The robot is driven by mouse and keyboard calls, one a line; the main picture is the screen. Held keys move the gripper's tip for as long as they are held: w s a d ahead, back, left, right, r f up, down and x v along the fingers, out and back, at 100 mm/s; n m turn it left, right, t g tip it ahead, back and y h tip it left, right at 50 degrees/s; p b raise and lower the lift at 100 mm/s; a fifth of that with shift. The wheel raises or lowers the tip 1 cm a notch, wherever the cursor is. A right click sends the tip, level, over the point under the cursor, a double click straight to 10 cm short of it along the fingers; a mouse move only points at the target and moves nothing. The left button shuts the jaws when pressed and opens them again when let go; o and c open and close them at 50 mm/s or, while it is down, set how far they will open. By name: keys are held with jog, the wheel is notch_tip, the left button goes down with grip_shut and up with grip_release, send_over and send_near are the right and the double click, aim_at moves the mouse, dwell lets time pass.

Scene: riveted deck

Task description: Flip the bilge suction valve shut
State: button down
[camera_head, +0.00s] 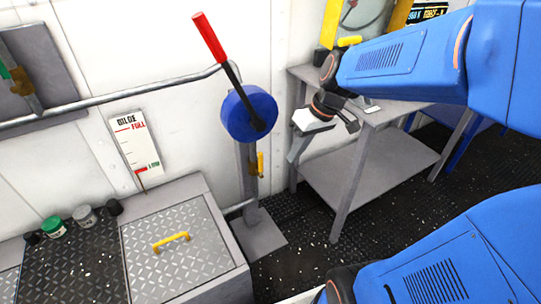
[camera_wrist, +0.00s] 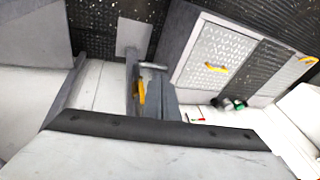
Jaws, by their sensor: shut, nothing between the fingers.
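A small valve with a yellow lever (camera_head: 260,164) sits low on the grey post under the blue round pump (camera_head: 248,113). The lever stands upright, roughly in line with the post. It also shows in the wrist view as a yellow lever (camera_wrist: 141,92), left of centre. No label on it can be read. My gripper (camera_head: 295,152) is shut and empty, to the right of the blue pump and a little above and right of the yellow lever, apart from it. In the wrist view a pale body with a black strip fills the bottom, hiding what lies there.
A red-handled lever (camera_head: 209,38) rises from the pump. A grey table (camera_head: 385,165) stands right of the post. A hatch (camera_head: 200,220) with a yellow handle and several small jars lie left. A pipe (camera_head: 100,99) runs along the wall, by a BILGE FULL gauge (camera_head: 137,150).

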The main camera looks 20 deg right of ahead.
jog(key=w+d+f+n+y, duration=0.1)
jog(key=w+d+f, duration=0.1)
jog(key=w, duration=0.5)
jog(key=w+d+f+n+y, duration=0.1)
jog(key=w+f, duration=0.3)
jog(key=w, duration=0.4)
jog(key=shift+d+f+y, duration=0.2)
jog(key=shift+d+y, duration=0.45)
jog(key=shift+y, duration=0.05)
send_near(261, 171)
jog(key=w+f, duration=0.1)
jog(key=w+a+f, duration=0.1)
jog(key=w, duration=0.1)
jog(key=shift+a+f, duration=0.1)
jog(key=shift+a, duration=0.2)
jog(key=shift+s+a, duration=0.1)
jog(key=shift+a, duration=0.05)
jog(key=shift+s+a+r+h, duration=0.2)
jog(key=shift+a+h, duration=0.2)
jog(key=shift+a, duration=0.55)
jog(key=shift+s+a+r+h, duration=0.15)
jog(key=shift+a+h, duration=0.25)
jog(key=shift+a, duration=0.55)
